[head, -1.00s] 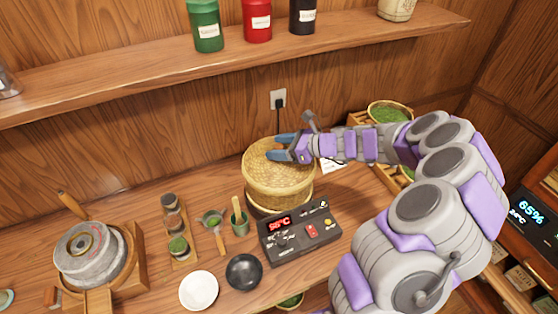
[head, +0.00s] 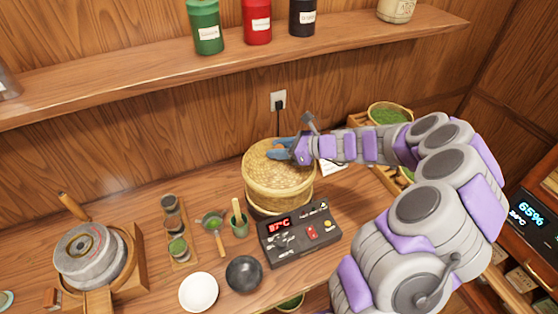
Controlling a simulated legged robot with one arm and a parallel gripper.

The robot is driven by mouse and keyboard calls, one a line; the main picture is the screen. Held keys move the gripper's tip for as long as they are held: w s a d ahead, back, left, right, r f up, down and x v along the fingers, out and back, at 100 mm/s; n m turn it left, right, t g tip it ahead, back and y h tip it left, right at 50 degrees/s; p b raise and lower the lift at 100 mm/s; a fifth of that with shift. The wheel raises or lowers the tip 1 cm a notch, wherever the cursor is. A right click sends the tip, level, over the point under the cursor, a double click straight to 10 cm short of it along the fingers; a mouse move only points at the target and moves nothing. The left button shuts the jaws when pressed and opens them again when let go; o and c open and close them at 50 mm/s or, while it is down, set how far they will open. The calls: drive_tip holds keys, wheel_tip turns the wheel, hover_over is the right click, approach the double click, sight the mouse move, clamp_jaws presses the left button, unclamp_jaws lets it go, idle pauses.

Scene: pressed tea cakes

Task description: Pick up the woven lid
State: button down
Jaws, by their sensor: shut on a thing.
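The woven lid (head: 264,170) is round and straw-coloured. It sits on top of the woven steamer basket (head: 280,198), behind the control box in the head view. My gripper (head: 280,148) reaches in from the right, over the back part of the lid. Its blue fingers are closed together on the lid's handle, which is mostly hidden by the fingers. The lid still rests on the basket, with no clear gap between them.
A control box (head: 300,234) with a red display stands in front of the basket. A stone mill (head: 90,252), a white bowl (head: 198,291), a black bowl (head: 244,273) and small tools lie to the left. A shelf (head: 150,82) with canisters runs above.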

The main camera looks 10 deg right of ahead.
sight(279, 147)
drive_tip(key=shift+r, duration=0.1)
drive_tip(key=shift+r+p, duration=0.6)
drive_tip(key=shift+r, duration=1)
drive_tip(key=shift+s+r, duration=0.2)
drive_tip(key=shift+s, duration=0.1)
drive_tip(key=s+a+r+p, duration=0.1)
drive_tip(key=s, duration=1.4)
drive_tip(key=shift+s+a+r, duration=0.15)
drive_tip(key=shift+a, duration=0.2)
